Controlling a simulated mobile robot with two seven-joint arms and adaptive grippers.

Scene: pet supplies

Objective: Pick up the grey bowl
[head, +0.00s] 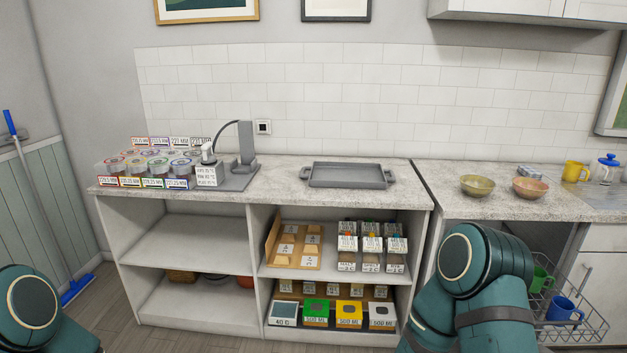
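No bowl here is clearly grey. Several bowls sit in the shade on the lower left shelf (180,308), partly hidden by the shelf above: a tan-yellow bowl (182,276), a dark bowl that may be grey (214,277), and an orange-red bowl (245,282). On the right counter stand an olive-yellow bowl (477,186) and a terracotta bowl (529,188), side by side. Only upper parts of my two arms show, at the lower left and lower right. Neither gripper is in view.
A grey tray (348,176) lies on the middle counter, with labelled jars (152,168) to its left. Boxes fill the right shelves. A wire dish rack (575,325) with mugs is pulled out at lower right. A blue broom (76,290) leans at left.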

